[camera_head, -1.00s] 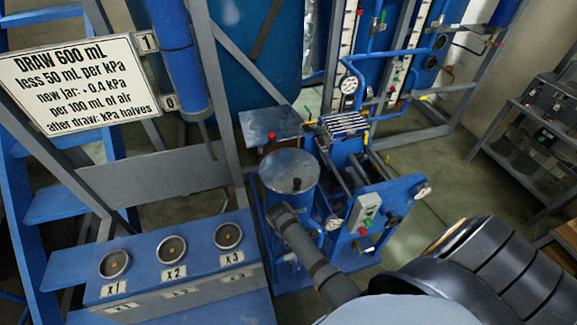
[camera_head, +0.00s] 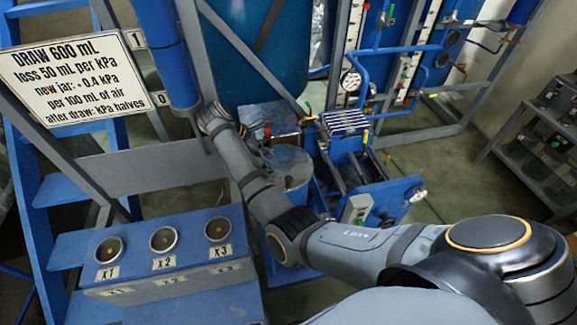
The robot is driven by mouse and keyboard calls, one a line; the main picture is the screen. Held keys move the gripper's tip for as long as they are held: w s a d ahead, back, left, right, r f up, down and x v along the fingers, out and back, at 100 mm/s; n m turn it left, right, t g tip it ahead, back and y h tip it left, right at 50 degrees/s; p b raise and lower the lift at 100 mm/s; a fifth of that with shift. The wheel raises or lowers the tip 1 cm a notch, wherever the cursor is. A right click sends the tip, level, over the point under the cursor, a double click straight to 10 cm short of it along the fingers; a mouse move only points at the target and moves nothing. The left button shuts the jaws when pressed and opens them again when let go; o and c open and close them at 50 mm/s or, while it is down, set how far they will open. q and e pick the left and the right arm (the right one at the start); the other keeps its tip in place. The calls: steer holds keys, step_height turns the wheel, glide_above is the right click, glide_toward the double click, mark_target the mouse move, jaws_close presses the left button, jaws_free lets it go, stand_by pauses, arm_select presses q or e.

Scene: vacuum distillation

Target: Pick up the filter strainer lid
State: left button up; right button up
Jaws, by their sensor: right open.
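A round grey metal lid (camera_head: 288,164) sits on top of a blue cylindrical vessel; I take it for the filter strainer lid. My right arm comes in from the lower right, bends at the elbow and reaches up to the left. My right gripper (camera_head: 249,141) is small and dark at the wrist end, left of and beyond the lid; its fingers are hard to make out. It is open, with nothing seen in it. My left gripper is out of view.
A red knob (camera_head: 267,133) stands beside a flat grey plate (camera_head: 270,118) behind the lid. A blue machine frame (camera_head: 375,195) is close on the right. A panel with three round sockets (camera_head: 163,240) is at lower left, below a sign (camera_head: 75,80). Open floor lies at right.

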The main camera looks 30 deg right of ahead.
mark_target(288, 178)
steer(key=x, duration=0.5)
steer(key=shift+a, duration=0.15)
steer(key=shift+f, duration=0.2)
steer(key=shift+s+d+f, duration=0.1)
steer(key=shift+d+f, duration=0.15)
steer(key=shift+d, duration=0.1)
steer(key=p+x, duration=0.1)
steer(key=x, duration=0.2)
steer(key=shift+f+p, duration=0.3)
steer(key=shift+f, duration=0.15)
steer(key=shift+d+f, duration=0.25)
steer(key=shift+f, duration=0.1)
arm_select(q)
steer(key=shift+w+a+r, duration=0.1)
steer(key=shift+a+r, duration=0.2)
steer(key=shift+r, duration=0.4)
arm_select(e)
steer(key=shift+a, duration=0.1)
jaws_close()
steer(key=shift+r, duration=0.1)
